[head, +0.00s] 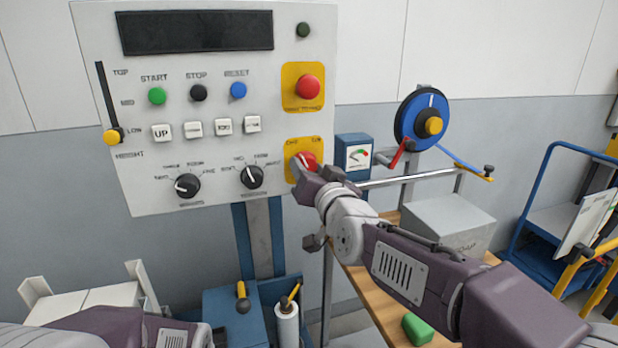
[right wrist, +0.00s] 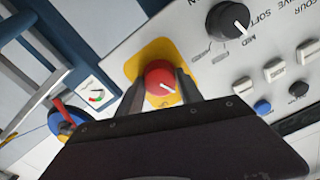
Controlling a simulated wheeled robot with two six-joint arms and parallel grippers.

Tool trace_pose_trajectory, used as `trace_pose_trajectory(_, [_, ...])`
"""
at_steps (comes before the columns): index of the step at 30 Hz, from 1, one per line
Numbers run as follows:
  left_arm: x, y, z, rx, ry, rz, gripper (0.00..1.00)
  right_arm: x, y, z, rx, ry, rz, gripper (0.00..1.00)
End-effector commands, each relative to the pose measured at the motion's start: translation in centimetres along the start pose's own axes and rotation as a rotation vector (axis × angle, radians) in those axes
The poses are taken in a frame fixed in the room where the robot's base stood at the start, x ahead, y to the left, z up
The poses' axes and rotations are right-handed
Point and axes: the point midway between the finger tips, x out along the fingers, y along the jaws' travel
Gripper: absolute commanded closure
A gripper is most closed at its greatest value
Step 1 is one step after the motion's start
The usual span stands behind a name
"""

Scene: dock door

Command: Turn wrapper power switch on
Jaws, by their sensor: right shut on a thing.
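The power switch is a red rotary knob (head: 306,160) on a yellow plate (head: 293,147) at the panel's lower right. Its labels look like OFF at left and ON at right. The knob's white mark points up and left, toward the OFF side. My right gripper (head: 313,173) is shut on the knob and hides its lower part. In the right wrist view the red knob (right wrist: 160,80) sits between the two fingers (right wrist: 162,88). Part of my left arm (head: 110,328) shows at bottom left; its gripper is out of view.
The panel (head: 225,100) also carries a red stop button (head: 308,87) above the switch, two black dials (head: 187,185) to its left and several push buttons. A gauge box (head: 356,156) and a blue crank wheel (head: 421,118) stand to the right, above a wooden table (head: 385,305).

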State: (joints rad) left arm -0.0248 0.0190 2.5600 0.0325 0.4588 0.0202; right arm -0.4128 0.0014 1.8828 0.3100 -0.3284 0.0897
Motion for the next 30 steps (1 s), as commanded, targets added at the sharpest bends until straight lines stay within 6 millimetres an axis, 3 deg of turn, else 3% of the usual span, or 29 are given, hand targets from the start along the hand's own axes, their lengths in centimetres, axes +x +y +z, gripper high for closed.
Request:
trace_pose_trajectory(12, [3.0,-0.1,0.3,0.0,0.0,0.0,1.0,0.0,0.1,0.3,0.395,0.0,-0.001,0.97])
trace_pose_trajectory(30, [5.1,-0.1,0.5,0.0,0.0,0.0,1.0,0.0,0.0,0.1,0.939,0.0,0.0,0.97])
